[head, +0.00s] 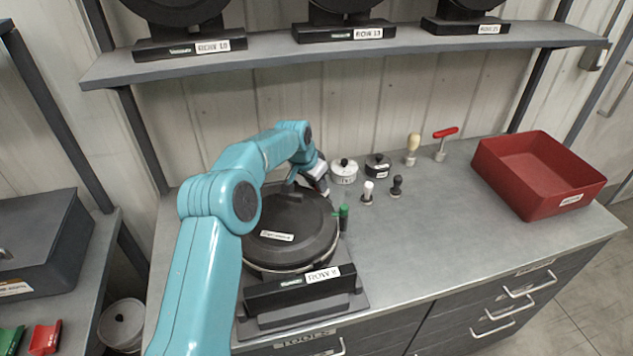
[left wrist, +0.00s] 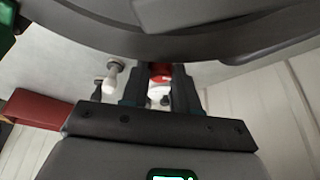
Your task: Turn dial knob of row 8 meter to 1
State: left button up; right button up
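The row 8 meter stands at the front of the bench, with a round black lid (head: 290,225) and a base labelled ROW 8 (head: 323,275). My left arm reaches over its left side. My left gripper (head: 318,180) is at the meter's back right edge, largely hidden by its own wrist. In the left wrist view its two dark fingers (left wrist: 160,92) stand apart below the meter's dark rim (left wrist: 200,45). A small red and white thing (left wrist: 160,72) shows in the gap; I cannot tell if it is the dial knob or lies behind. My right gripper is not in view.
A green-topped handle (head: 343,215) stands close to the meter's right side. White (head: 344,171) and black (head: 378,166) round pots and several small handled tools stand behind. A red bin (head: 540,175) is at right. A shelf (head: 340,50) with more meters hangs above. The bench's front right is clear.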

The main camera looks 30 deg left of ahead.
pick_arm(q)
jog(key=shift+w+d, duration=0.1)
jog(key=shift+w, duration=0.05)
grip_shut()
jog(key=shift+f+n+b, duration=0.15)
jog(key=shift+n+b, duration=0.25)
jog(key=shift+b, duration=0.15)
jog(key=shift+n+y+b, duration=0.35)
jog(key=shift+n+y, duration=0.05)
jog(key=shift+n, duration=0.1)
jog(key=shift+d+n+y+b, duration=0.1)
jog(key=shift+n+y+b, duration=0.3)
jog(key=shift+n, duration=0.5)
jog(key=shift+r+n, duration=0.2)
jog(key=shift+n, duration=0.3)
